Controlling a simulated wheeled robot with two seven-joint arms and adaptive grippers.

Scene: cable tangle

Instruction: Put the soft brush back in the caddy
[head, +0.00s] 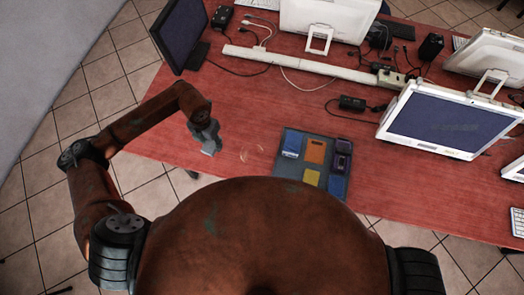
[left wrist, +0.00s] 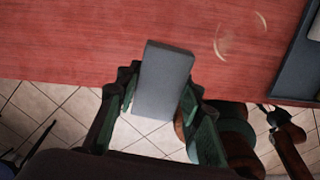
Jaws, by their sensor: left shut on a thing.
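My left gripper (head: 207,143) is shut on a plain grey block, which I take to be the soft brush (head: 209,147); no bristles show. In the left wrist view the brush (left wrist: 162,80) stands out between the two fingers (left wrist: 160,105), near the table's front edge. The caddy (head: 283,168) is a dark grey tray lying to the right of the gripper, apart from it. It holds blue, orange, yellow and dark pieces, and its lower left part looks bare. My body hides part of its front. The caddy's edge (left wrist: 296,80) shows in the left wrist view. My right gripper is not in view.
The red table (head: 235,110) is clear between gripper and caddy, except for a faint ring mark (head: 251,153). A white cable trunking (head: 300,65) runs behind. A monitor (head: 440,120) stands right of the caddy, and a dark screen (head: 182,35) stands at the back left.

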